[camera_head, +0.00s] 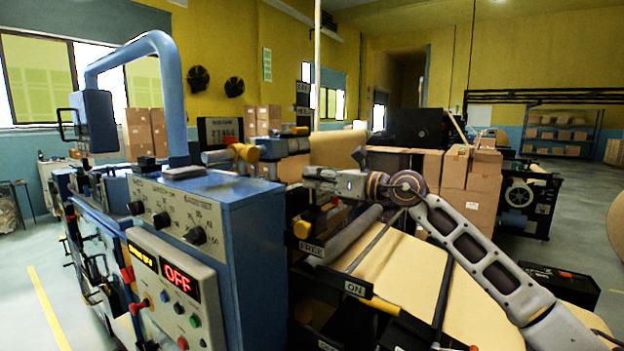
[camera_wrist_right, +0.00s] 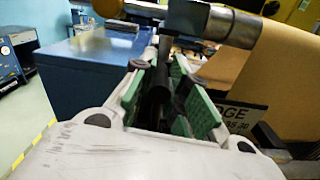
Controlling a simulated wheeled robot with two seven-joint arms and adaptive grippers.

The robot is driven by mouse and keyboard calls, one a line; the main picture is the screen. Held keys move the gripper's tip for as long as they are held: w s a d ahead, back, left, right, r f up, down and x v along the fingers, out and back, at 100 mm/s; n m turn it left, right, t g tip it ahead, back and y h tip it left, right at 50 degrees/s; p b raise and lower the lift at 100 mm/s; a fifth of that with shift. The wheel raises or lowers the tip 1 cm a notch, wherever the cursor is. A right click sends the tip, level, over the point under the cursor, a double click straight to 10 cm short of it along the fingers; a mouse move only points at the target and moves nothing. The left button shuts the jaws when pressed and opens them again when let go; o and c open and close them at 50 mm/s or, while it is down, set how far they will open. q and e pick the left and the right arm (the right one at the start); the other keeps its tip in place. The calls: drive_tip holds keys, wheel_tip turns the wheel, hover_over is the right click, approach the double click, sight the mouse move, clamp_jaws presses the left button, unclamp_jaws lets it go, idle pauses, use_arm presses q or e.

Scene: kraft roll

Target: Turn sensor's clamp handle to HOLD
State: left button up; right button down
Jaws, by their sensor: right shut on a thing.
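My right gripper (camera_head: 308,176) reaches in from the right and points left, over the machine beside the blue cabinet. In the right wrist view its green-padded fingers (camera_wrist_right: 170,92) are closed around a dark, narrow bar (camera_wrist_right: 161,82), which looks like the clamp handle. In the head view the gripper hides most of what it holds. An edge sensor label (camera_wrist_right: 240,115), partly cut off, shows to the right of the fingers. I cannot read which way the handle is turned. My left gripper is not in view.
The blue control cabinet (camera_head: 243,205) with knobs and a red OFF display (camera_head: 178,282) stands at left. A FREE label (camera_head: 312,248) and an ON label (camera_head: 355,288) sit below my gripper. The kraft web (camera_head: 420,270) runs beneath my arm.

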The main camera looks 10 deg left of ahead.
drive_tip(key=shift+w+f+m, duration=0.35)
drive_tip(key=shift+m, duration=0.25)
drive_tip(key=c, duration=1.5)
unclamp_jaws()
drive_tip(key=shift+d, duration=0.1)
drive_tip(key=shift+o, duration=0.7)
drive_tip(key=shift+r, duration=0.25)
drive_tip(key=shift+d, duration=0.25)
drive_tip(key=v, duration=1.1)
drive_tip(key=shift+s+d, duration=0.15)
drive_tip(key=shift+d, duration=0.1)
